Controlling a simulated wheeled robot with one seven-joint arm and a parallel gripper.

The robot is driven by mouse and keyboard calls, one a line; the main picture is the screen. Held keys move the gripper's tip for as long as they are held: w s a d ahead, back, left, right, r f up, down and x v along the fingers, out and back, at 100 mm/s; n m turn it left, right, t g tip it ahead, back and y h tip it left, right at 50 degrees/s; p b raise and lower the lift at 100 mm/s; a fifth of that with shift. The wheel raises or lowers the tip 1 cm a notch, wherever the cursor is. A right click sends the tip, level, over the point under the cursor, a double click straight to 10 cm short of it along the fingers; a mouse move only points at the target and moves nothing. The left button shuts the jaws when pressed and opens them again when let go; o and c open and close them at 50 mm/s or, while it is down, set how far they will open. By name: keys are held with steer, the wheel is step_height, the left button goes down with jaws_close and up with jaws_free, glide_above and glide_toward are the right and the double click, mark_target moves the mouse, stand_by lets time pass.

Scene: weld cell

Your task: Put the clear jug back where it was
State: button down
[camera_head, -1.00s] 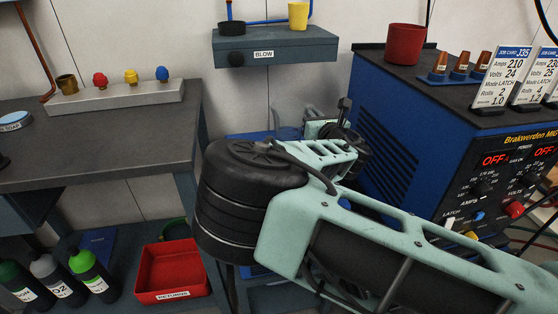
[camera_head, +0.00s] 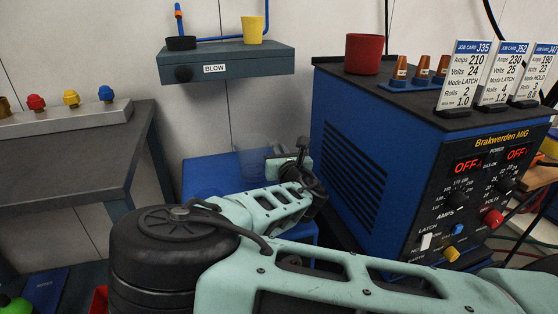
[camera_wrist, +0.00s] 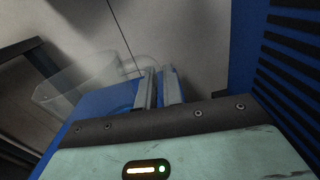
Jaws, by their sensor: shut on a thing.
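The clear jug (camera_head: 252,156) is see-through and faint in the head view, in front of the wall and above a blue surface (camera_head: 205,175). In the wrist view the jug (camera_wrist: 75,85) is at the left, tilted in the picture, with its handle towards the fingers. My gripper (camera_wrist: 159,78) is shut on the jug at its handle side; the exact grip is hard to see. In the head view my wrist is just right of the jug and hides the fingertips. I cannot tell whether the jug touches the blue surface.
The blue welder (camera_head: 365,140) stands close at the right, with a red pot (camera_head: 363,54) and job cards on top. A wall shelf marked BLOW (camera_head: 225,65) holds a black dish (camera_head: 181,43) and yellow cup (camera_head: 252,30). A dark bench (camera_head: 70,165) is at the left.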

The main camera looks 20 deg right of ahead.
steer(key=shift+f, duration=0.95)
steer(key=shift+f, duration=0.2)
steer(key=c, duration=1.5)
jaws_free()
steer(key=shift+c, duration=0.2)
steer(key=shift+r, duration=0.15)
steer(key=shift+s, duration=0.25)
steer(key=s, duration=0.7)
steer(key=s+p, duration=0.1)
steer(key=s, duration=0.3)
steer(key=shift+s+a, duration=0.3)
